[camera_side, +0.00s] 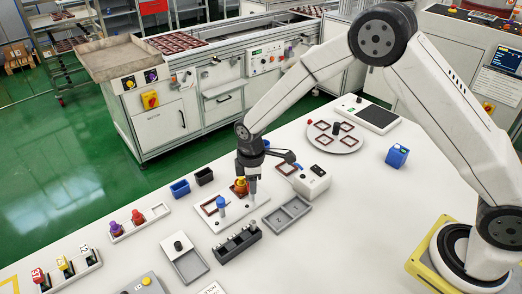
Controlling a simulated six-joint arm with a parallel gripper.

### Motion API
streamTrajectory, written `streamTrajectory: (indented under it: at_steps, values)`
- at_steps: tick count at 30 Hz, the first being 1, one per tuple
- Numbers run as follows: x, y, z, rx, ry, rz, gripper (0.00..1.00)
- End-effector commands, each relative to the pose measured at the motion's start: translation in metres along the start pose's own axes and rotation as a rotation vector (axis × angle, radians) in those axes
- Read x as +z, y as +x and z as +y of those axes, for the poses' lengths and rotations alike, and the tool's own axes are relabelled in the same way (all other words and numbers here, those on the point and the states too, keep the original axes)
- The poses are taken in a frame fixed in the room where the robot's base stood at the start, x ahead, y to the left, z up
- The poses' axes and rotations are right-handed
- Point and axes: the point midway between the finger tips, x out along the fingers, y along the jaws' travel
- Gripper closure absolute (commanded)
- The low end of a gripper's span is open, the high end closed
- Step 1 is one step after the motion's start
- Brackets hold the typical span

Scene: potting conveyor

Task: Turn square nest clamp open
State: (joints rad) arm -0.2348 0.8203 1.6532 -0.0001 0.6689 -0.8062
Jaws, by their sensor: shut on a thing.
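My gripper (253,178) points straight down over the right part of a white fixture plate (245,217). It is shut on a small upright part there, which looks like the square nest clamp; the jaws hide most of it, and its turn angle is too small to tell. A brown square frame (208,209) lies on the plate's left part. A blue-topped upright piece (221,202) stands beside the frame.
A white box (311,182) and a grey two-part tray (286,215) are close on the right. A dark rack with several posts (237,244) stands in front. Blue (180,188) and black (204,176) bins stand behind left. A round plate (335,137) with brown frames is farther back.

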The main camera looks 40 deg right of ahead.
Motion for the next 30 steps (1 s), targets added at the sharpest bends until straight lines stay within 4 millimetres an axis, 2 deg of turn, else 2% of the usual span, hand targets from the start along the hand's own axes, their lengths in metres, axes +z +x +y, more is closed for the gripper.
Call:
streamTrajectory:
  at_steps: [30]
  values:
    - [-0.0018,-0.0009,-0.0011,0.001,0.959,0.003,1.00]
